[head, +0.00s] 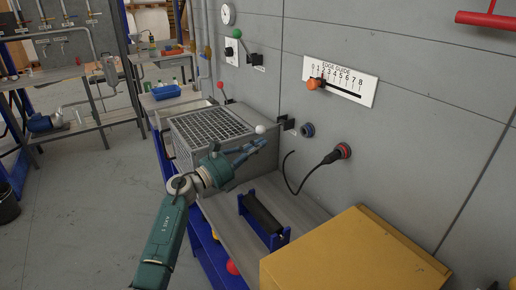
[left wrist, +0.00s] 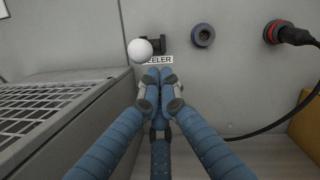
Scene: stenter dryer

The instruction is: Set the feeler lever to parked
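The feeler lever's white ball knob (head: 260,129) stands out from the grey wall beside a dark bracket (head: 287,123). In the left wrist view the white knob (left wrist: 140,50) is just up and left of my fingertips, with a partly covered FEELER label (left wrist: 157,60) behind. A parked mark is not readable. My left gripper (head: 262,143) is just below the knob in the head view and apart from it. In the left wrist view its blue fingers (left wrist: 159,76) meet at the tips, shut and empty. My right gripper is not in view.
A mesh-topped grey box (head: 210,130) stands left of the lever. A plugged black cable (head: 312,172), a roller in a blue stand (head: 262,216) and a yellow box (head: 350,255) lie to the right. A green-knobbed lever (head: 237,33) and an edge guide (head: 340,80) are higher up.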

